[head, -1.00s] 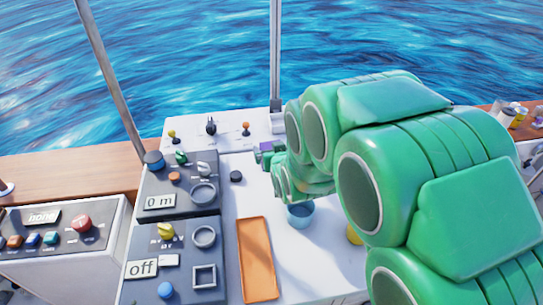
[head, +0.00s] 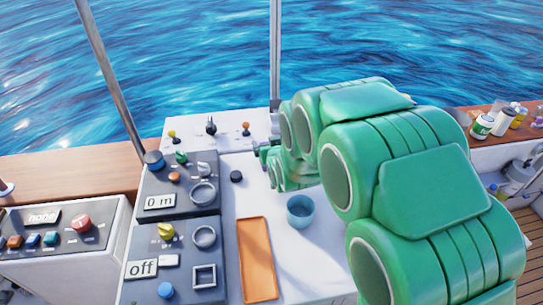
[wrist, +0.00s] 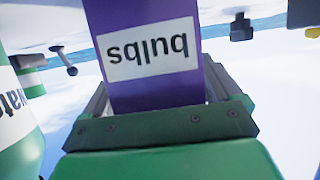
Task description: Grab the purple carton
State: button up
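The purple carton (wrist: 150,85) fills the middle of the wrist view, with a white label reading "bulbs" upside down. My gripper (wrist: 155,78) has a finger on each side of it, close along its edges. I cannot tell whether the fingers press on it. In the head view, only a small purple patch (head: 264,151) shows at the tip of my green arm, at the far side of the white worktop. My arm hides most of the carton there.
A green-and-white container (wrist: 18,125) stands close at left in the wrist view. A blue cup (head: 300,211) and an orange tray (head: 257,260) sit on the worktop. Control panels (head: 178,225) stand left. Small levers (head: 211,127) line the back. Cans (head: 482,127) stand at right.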

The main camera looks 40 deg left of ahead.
jog(key=c, duration=0.9)
jog(key=shift+r, duration=0.65)
notch_tip(320, 180, up, 2)
jog(key=shift+r, duration=0.1)
jog(key=shift+w+a+r+v, duration=0.15)
jog(key=shift+r+v, duration=0.45)
jog(key=shift+v, duration=2.15)
jog(key=shift+w+a+r+v, duration=0.1)
jog(key=shift+a+r+v, duration=0.35)
jog(key=shift+v, duration=2.3)
jog(key=shift+w+a+r+v, duration=0.1)
jog(key=shift+r+v, duration=0.6)
jog(key=shift+v, duration=2.05)
